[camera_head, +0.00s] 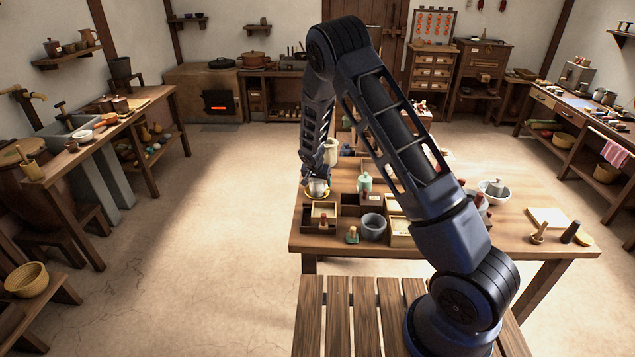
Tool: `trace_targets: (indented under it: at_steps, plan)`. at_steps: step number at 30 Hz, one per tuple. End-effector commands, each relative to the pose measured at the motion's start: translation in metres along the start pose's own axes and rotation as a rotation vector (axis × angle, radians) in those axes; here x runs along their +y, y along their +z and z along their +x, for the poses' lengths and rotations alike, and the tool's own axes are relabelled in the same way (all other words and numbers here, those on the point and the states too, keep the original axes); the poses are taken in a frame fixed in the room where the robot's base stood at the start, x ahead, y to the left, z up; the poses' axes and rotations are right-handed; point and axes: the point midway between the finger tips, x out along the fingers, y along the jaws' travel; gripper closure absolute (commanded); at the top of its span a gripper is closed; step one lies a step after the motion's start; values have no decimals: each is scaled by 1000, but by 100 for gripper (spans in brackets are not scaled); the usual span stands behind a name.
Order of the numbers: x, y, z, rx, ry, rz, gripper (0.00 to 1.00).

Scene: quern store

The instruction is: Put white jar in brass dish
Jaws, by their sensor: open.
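The white jar (318,188) is small and pale. It appears to sit in the brass dish (318,196), a shallow gold-coloured dish near the left edge of the table, close to the wooden compartments. My gripper (317,179) is open, pointing down directly above the jar. Its fingertips are small and dark in this view, so I cannot tell whether they touch the jar. The jar's upper part is partly hidden by the gripper, and most of the dish's inside is hidden by the jar.
A pale green jar (364,183) stands right of the dish. A grey bowl (373,227) and wooden boxes (323,214) are in front. A cream pitcher (331,152) stands behind. The right part of the table (515,205) has more bare wood. Open floor lies left.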

Motion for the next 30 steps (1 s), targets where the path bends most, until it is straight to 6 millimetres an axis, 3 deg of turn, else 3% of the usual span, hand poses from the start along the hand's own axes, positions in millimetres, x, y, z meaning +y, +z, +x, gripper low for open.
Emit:
trace_targets:
  at_steps: [7, 21, 30]
  plan:
    - [0, -1, -15, 1, 0, 0, 20]
    - [-1, -1, -93, 1, -3, 1, 20]
    - [0, -1, -120, 0, 0, -1, 20]
